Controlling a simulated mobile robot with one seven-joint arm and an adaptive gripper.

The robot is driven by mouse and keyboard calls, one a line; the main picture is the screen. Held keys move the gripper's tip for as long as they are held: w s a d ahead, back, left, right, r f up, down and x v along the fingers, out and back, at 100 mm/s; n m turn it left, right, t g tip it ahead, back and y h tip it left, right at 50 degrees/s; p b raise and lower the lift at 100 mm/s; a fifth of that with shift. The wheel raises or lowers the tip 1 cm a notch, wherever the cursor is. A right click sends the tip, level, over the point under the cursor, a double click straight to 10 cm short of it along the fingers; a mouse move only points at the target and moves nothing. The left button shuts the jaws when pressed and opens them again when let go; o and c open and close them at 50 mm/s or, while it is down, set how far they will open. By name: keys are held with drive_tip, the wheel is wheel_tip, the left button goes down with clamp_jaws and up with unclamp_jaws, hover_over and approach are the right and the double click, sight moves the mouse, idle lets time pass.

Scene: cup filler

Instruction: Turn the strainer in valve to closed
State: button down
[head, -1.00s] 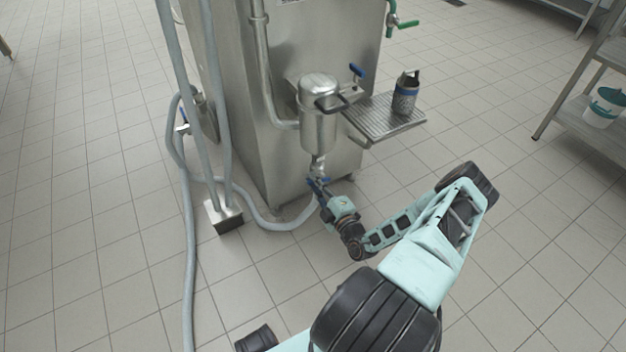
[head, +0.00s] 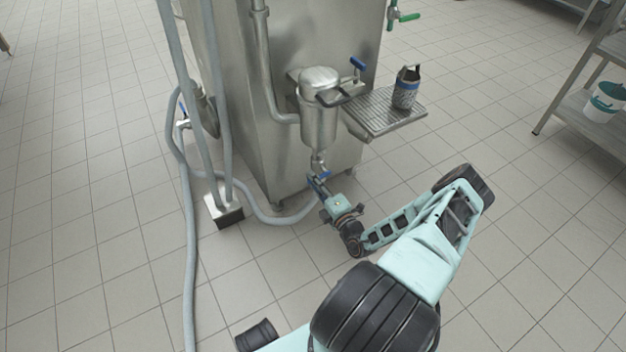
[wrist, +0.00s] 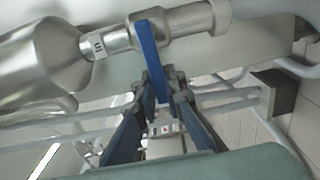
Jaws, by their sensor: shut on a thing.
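The strainer (head: 319,115) is a shiny steel canister on the front of the steel machine, with a pipe and valve below it. In the wrist view, the strainer body (wrist: 38,62) lies at the left and a label reading "IN" (wrist: 97,45) is on its neck. The blue valve lever (wrist: 149,55) lies across the pipe in the picture. My gripper (wrist: 160,88) is shut on the lever's near end, with one finger on each side. In the head view, my gripper (head: 315,185) is just under the strainer; its fingertips and the lever are small there.
A drip tray (head: 370,123) with a dark cup (head: 405,92) juts out right of the strainer. A smaller blue-handled valve (head: 357,64) is above it. Grey hoses (head: 188,230) run down the left to the floor. Open floor lies to the right.

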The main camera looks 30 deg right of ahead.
drive_tip(key=shift+d, duration=0.1)
drive_tip(key=c, duration=2)
unclamp_jaws()
